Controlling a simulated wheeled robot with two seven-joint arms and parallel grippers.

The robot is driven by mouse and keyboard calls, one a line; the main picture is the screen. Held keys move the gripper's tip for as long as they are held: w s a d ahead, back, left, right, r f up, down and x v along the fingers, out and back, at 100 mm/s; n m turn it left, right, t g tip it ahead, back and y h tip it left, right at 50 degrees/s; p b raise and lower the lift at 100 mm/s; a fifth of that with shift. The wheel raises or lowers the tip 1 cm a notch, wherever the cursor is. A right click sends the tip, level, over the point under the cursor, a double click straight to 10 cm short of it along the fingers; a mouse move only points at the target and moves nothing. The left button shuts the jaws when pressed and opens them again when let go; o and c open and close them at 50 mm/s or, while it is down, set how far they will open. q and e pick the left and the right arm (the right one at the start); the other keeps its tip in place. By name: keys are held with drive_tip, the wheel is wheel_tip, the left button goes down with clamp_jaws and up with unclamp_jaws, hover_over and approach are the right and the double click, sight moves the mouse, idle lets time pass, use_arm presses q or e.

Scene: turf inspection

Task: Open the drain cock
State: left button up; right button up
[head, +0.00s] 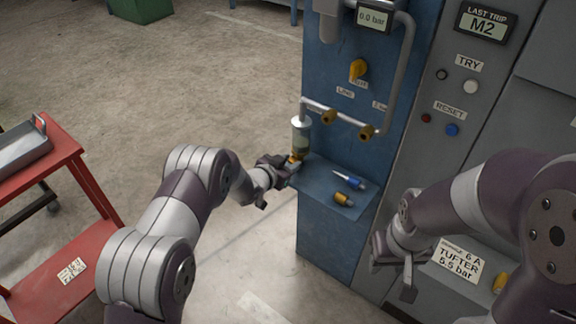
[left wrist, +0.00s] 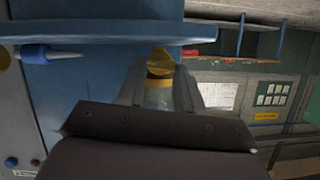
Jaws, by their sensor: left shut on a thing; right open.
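A clear filter bowl (head: 300,137) hangs from the pipe on the blue cabinet, with a yellow-brass drain cock (head: 295,158) at its lower end. My left gripper (head: 287,166) is at the bowl's bottom, shut on the drain cock. In the left wrist view, a brass part (left wrist: 160,63) shows between the fingers, with a pale, clear part nearer the camera. The fingers hide part of the cock, so I cannot tell its turn angle. My right gripper (head: 397,274) is open and empty, in front of the grey cabinet.
A blue screwdriver-like tool (head: 349,180) and an orange-and-black item (head: 344,199) lie on the blue shelf (head: 325,180) right of my left gripper. The gauge (head: 373,18) reads 0.0 bar. A red cart (head: 62,165) stands at left. The floor between is clear.

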use_arm(q)
drive_tip(key=m+b, duration=0.1)
drive_tip(key=m+y+b, duration=0.1)
drive_tip(key=shift+s+d+f+t+b, duration=0.1)
drive_tip(key=shift+d+f+t+b, duration=0.1)
drive_tip(key=shift+f+t+b, duration=0.2)
drive_tip(key=shift+s+r+b, duration=0.1)
drive_tip(key=shift+b, duration=0.2)
drive_tip(key=shift+r+m, duration=0.15)
drive_tip(key=shift+m, duration=0.25)
drive_tip(key=shift+r, duration=0.1)
use_arm(e)
wheel_tip(320, 180, down, 4)
drive_tip(key=shift+f, duration=0.25)
use_arm(q)
drive_tip(key=o, duration=1)
drive_tip(key=shift+o, duration=0.2)
